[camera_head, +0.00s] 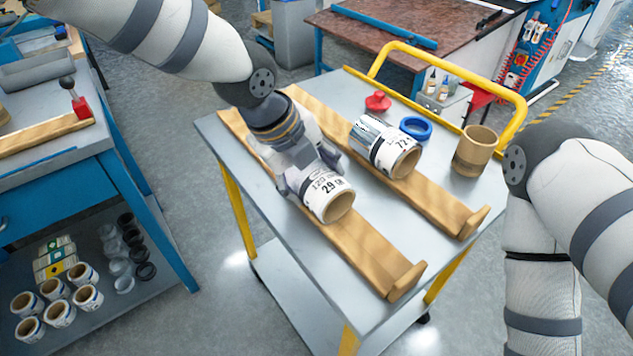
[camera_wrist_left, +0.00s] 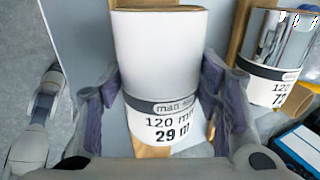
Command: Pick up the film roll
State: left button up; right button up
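The film roll (camera_head: 329,194) is a white cylinder with a grey band and the print "120 mm 29 m". It lies on its side on the left wooden rail (camera_head: 372,254) of the grey cart. My left gripper (camera_head: 309,169) is over it, pointing down. In the left wrist view, the roll (camera_wrist_left: 158,60) fills the space between the two purple-padded fingers (camera_wrist_left: 162,95), one along each side. Narrow gaps show near the printed end; whether the fingertips press on the roll is unclear. Of my right arm only links show, at the right edge.
A second, silver-wrapped roll (camera_head: 386,146) lies on the right rail (camera_head: 440,205), close by. A brown cardboard core (camera_head: 475,151), a blue ring (camera_head: 415,128) and a red knob-like piece (camera_head: 378,101) stand behind it. A yellow handle (camera_head: 455,72) bounds the cart's far side.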

aim_at(316, 169)
pick_arm(q)
jog(key=shift+c, duration=0.7)
jog(key=shift+r, duration=0.1)
jog(key=shift+r, duration=0.35)
jog(key=r, duration=0.4)
jog(key=shift+s+a, duration=0.15)
jog(key=shift+s, duration=0.25)
jog(key=s+a+r+p, duration=0.1)
jog(key=s+a+r, duration=0.1)
jog(key=s+r, duration=0.2)
jog(key=s+a+r+p, duration=0.1)
jog(key=s+r, duration=0.3)
jog(key=s, duration=0.4)
jog(key=shift+s+a, duration=0.25)
jog(key=shift+a, duration=0.35)
pick_arm(e)
jog(key=shift+t, duration=0.7)
jog(key=w+r, duration=0.3)
jog(key=shift+w+r, duration=0.1)
jog(key=shift+w, duration=0.1)
